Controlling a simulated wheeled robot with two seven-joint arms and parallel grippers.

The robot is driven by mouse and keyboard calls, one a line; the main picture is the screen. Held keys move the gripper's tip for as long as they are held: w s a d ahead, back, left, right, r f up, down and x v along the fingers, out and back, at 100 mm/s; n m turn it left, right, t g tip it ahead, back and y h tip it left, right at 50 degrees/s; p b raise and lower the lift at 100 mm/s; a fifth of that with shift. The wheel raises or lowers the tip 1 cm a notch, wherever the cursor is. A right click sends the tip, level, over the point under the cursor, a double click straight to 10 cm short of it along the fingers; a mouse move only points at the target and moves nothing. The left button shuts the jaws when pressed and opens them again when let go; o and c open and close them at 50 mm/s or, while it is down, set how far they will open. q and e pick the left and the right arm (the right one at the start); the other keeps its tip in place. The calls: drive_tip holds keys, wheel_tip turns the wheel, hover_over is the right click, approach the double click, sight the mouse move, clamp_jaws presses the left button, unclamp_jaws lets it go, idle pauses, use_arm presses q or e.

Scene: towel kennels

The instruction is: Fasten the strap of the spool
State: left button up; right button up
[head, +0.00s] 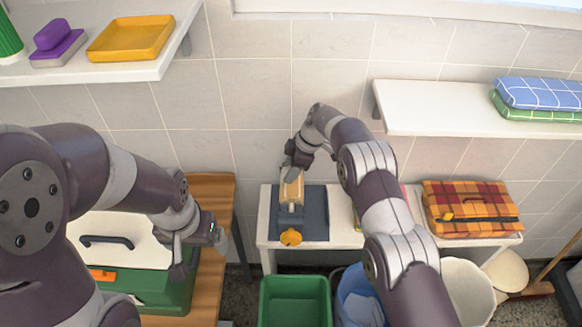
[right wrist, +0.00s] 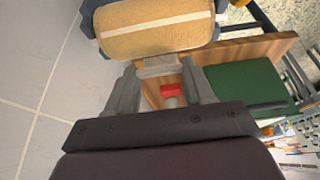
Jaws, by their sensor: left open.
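The spool (head: 291,188) is tan and sits on a dark blue holder (head: 317,212) with an orange knob (head: 290,237), on the white bench. In the right wrist view the spool (right wrist: 150,42) fills the top, with a pale strap (right wrist: 158,23) lying across it. My right gripper (head: 293,167) is at the spool's far end; in the right wrist view its fingers (right wrist: 163,72) stand apart just below the spool. A grey piece lies between the tips; I cannot tell if it is gripped. My left gripper (head: 221,243) is open and empty, away from the spool.
Green (head: 295,300) and blue (head: 358,297) bins stand below the white bench (head: 264,222). A plaid case (head: 470,208) lies right. Wall shelves (head: 440,105) hang above.

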drive_tip(key=d+f+y+b, duration=0.1)
drive_tip(key=b, duration=0.1)
drive_tip(key=f+y+b, duration=0.1)
drive_tip(key=y+b, duration=0.1)
drive_tip(key=b, duration=0.1)
drive_tip(key=shift+w+d+f, duration=0.1)
drive_tip(key=shift+d+f, duration=0.05)
drive_tip(key=shift+d, duration=0.2)
drive_tip(key=shift+d+y+b, duration=0.15)
drive_tip(key=shift+y+b, duration=0.35)
drive_tip(key=shift+b, duration=0.05)
drive_tip(key=shift+r, duration=0.35)
drive_tip(key=o, duration=1.1)
drive_tip(key=shift+c, duration=0.2)
